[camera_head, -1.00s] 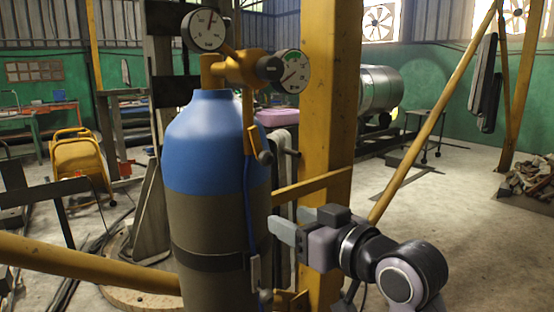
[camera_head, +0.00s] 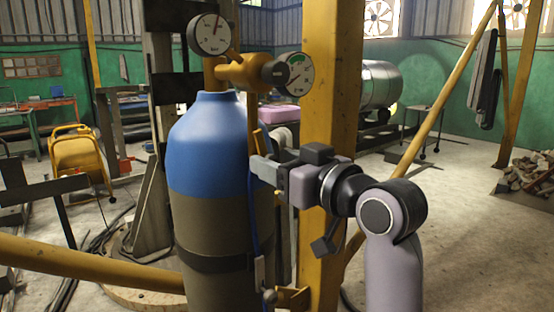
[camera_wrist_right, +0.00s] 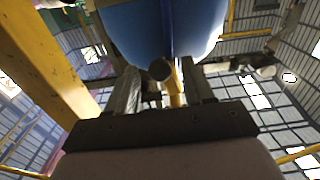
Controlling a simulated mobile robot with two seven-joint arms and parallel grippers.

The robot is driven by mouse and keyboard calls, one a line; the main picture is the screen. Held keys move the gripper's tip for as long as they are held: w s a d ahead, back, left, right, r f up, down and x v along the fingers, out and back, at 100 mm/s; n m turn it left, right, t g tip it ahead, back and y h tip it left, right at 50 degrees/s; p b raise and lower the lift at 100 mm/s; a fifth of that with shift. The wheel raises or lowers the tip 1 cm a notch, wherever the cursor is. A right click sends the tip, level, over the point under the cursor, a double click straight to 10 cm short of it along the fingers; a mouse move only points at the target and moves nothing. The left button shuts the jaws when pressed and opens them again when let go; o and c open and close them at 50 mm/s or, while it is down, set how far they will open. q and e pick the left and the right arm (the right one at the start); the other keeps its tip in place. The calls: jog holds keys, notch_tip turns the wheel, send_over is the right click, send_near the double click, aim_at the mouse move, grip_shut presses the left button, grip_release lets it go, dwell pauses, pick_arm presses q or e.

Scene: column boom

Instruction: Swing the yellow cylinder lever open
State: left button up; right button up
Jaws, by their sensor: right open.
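A cylinder (camera_head: 205,150) with a blue top and a dark lower body stands upright. Its yellow lever (camera_head: 256,138) hangs down at the right side of the cylinder, below the yellow valve fitting (camera_head: 243,71). My right gripper (camera_head: 262,165) is open at the lever's lower part and hides its end. In the right wrist view, a dark round knob (camera_wrist_right: 160,69) and a strip of the yellow lever (camera_wrist_right: 175,88) lie between the two spread fingers. I cannot tell whether the fingers touch them. My left gripper is out of view.
A thick yellow post (camera_head: 330,100) stands right behind my right gripper. Two gauges top the valve, one at left (camera_head: 209,34) and one at right (camera_head: 295,73). A yellow rail (camera_head: 90,265) crosses the lower left. Open floor (camera_head: 465,230) lies to the right.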

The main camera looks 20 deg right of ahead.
jog(key=shift+w+a, duration=0.1)
jog(key=shift+w, duration=0.1)
grip_shut()
jog(key=shift+s+a+f+m, duration=0.1)
jog(key=shift+a+m, duration=0.2)
jog(key=shift+m, duration=0.5)
jog(key=shift+s+a+m, duration=0.1)
jog(key=shift+a+m, duration=0.15)
jog(key=shift+m, duration=0.55)
grip_release()
jog(key=b+v, duration=0.1)
jog(key=v, duration=0.6)
